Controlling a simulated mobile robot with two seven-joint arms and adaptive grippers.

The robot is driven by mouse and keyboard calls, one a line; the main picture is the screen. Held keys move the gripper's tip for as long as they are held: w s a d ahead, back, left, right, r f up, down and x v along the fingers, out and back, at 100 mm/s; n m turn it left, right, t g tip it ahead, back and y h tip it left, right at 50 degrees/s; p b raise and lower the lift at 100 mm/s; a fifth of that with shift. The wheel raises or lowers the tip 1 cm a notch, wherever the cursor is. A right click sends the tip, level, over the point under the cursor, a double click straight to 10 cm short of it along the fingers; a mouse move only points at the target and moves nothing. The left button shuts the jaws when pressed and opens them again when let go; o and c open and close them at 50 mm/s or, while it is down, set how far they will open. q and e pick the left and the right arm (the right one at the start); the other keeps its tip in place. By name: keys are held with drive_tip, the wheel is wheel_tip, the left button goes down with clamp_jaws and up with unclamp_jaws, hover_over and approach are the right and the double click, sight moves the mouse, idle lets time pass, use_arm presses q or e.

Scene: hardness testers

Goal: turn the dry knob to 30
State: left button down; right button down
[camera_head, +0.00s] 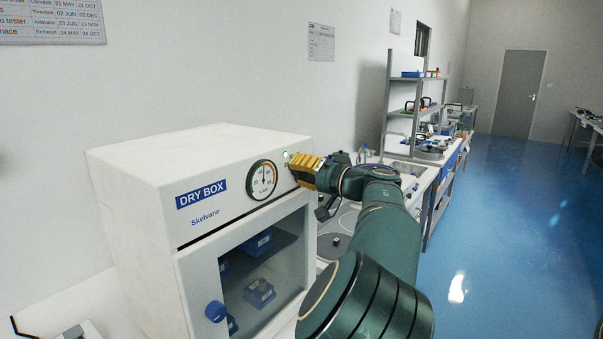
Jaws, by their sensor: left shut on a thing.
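The white dry box (133,199) stands at the left centre with a blue "DRY BOX" label. Its round dial gauge (263,179) is on the upper front panel; the needle seems to point about upward, but its exact reading is too small to tell. My left gripper (303,170) has yellow fingers at the right end of that panel, right of the gauge. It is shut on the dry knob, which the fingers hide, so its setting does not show. My right gripper is not in view.
A small lit lamp (286,155) sits just above the fingers. Below, the glass door (236,274) is closed, with a blue round handle (215,311) and blue boxes inside. A bench with shelves (413,112) runs behind my arm. Blue floor (510,230) is clear at right.

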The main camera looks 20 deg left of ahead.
use_arm(q)
drive_tip(key=shift+a, duration=0.1)
drive_tip(key=c, duration=0.6)
unclamp_jaws()
drive_tip(key=v, duration=0.8)
